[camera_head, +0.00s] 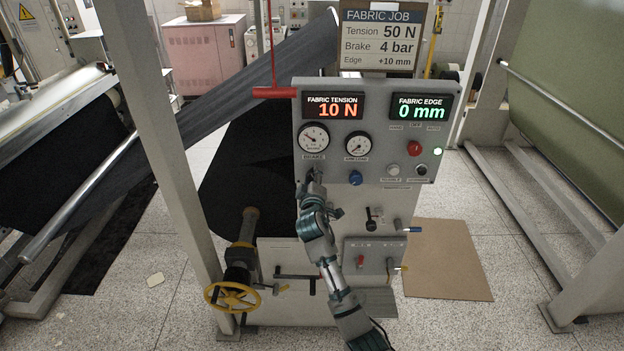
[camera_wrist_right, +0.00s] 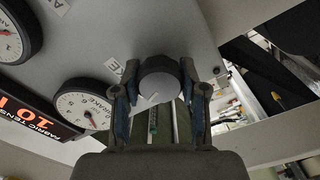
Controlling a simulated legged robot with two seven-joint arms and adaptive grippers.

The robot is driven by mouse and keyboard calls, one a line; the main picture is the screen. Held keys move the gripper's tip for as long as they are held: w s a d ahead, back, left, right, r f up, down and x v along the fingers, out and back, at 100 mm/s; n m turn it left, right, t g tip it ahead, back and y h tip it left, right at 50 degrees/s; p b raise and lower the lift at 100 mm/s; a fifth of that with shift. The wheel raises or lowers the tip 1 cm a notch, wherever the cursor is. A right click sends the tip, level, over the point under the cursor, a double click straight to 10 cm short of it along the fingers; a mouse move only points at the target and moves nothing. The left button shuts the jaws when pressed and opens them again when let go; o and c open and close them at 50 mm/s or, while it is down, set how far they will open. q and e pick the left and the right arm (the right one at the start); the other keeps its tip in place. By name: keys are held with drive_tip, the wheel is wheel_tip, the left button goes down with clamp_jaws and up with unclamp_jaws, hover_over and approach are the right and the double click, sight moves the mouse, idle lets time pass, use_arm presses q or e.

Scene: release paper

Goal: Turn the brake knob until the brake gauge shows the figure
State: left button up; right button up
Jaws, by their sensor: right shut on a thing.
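The job sign (camera_head: 383,38) reads tension 50 N, brake 4 bar, edge +10 mm. The round white brake gauge (camera_head: 313,138) is at the panel's upper left; it also shows in the right wrist view (camera_wrist_right: 84,108), labelled BRAKE. Its needle is too small to read exactly. My right gripper (camera_head: 313,177) is at the panel just below this gauge. In the right wrist view, its two fingers (camera_wrist_right: 160,84) are shut on the round dark brake knob with a grey face (camera_wrist_right: 160,77), one on each side. My left gripper is not in view.
The panel (camera_head: 440,115) shows fabric tension 10 N and edge 0 mm. A second gauge (camera_head: 358,145), a blue knob (camera_head: 355,178) and a red button (camera_head: 414,148) are to the right. A red handle (camera_head: 274,92) hangs at the panel's upper left. A yellow handwheel (camera_head: 232,297) stands lower left.

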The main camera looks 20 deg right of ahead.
drive_tip(key=shift+f+m, duration=0.55)
drive_tip(key=shift+m, duration=0.05)
drive_tip(key=o, duration=1.1)
drive_tip(key=shift+o, duration=0.2)
drive_tip(key=shift+r, duration=0.2)
drive_tip(key=v, duration=1.2)
